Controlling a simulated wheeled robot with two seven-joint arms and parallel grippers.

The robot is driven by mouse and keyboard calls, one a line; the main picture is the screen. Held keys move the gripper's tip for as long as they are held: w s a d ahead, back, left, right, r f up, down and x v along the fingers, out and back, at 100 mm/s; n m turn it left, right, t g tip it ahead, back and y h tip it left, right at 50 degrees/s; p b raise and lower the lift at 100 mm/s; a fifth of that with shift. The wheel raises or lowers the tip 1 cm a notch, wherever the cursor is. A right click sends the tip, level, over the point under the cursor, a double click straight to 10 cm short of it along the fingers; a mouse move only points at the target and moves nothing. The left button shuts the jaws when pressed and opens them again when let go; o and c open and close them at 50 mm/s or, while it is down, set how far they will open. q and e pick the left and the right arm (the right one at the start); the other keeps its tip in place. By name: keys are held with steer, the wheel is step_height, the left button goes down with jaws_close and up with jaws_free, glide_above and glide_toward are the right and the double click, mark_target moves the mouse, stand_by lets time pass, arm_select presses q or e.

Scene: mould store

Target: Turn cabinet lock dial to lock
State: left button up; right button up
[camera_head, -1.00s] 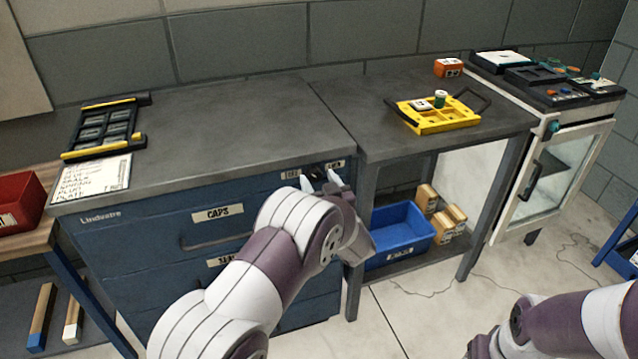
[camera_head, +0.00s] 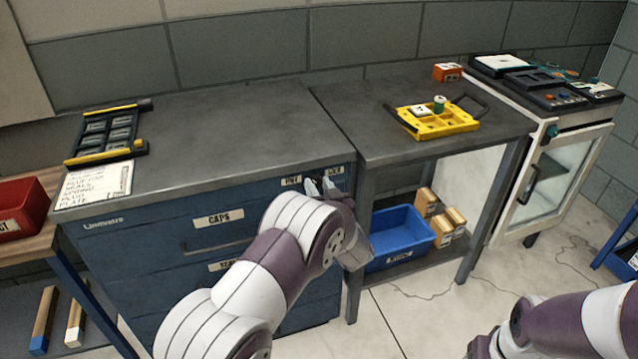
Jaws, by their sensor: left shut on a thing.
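The blue cabinet (camera_head: 130,245) stands at the left, with a drawer labelled CAPS. Two small white labels sit at its upper right corner, and the right one (camera_head: 336,169) seems to read LOCK. My left gripper (camera_head: 321,188) is at this corner, just below and between the two labels, with its fingers close together. It is shut on the lock dial, which is mostly hidden by the fingers, so its angle cannot be read. My right arm (camera_head: 565,325) shows at the lower right; its gripper is out of view.
A yellow tray (camera_head: 463,127) and an orange box (camera_head: 447,72) are on the right bench. A blue bin (camera_head: 428,241) and several wooden blocks sit on the shelf below. A white glass-door cabinet (camera_head: 500,232) stands at the right. The cabinet top is mostly clear.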

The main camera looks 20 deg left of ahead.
arm_select(q)
steer(key=m+p, duration=0.1)
steer(key=m, duration=0.1)
steer(key=m+p, duration=0.1)
steer(key=p, duration=0.1)
steer(key=shift+r+m, duration=0.2)
steer(key=shift+m, duration=0.2)
steer(key=m+p, duration=0.3)
steer(key=m, duration=0.1)
steer(key=shift+f, duration=0.1)
steer(key=m+p, duration=0.2)
steer(key=m, duration=0.2)
steer(key=shift+m, duration=0.4)
steer(key=shift+f+m+p, duration=0.15)
steer(key=shift+m+p, duration=0.35)
steer(key=shift+m, duration=1.3)
steer(key=o, duration=1)
steer(key=shift+o, duration=0.2)
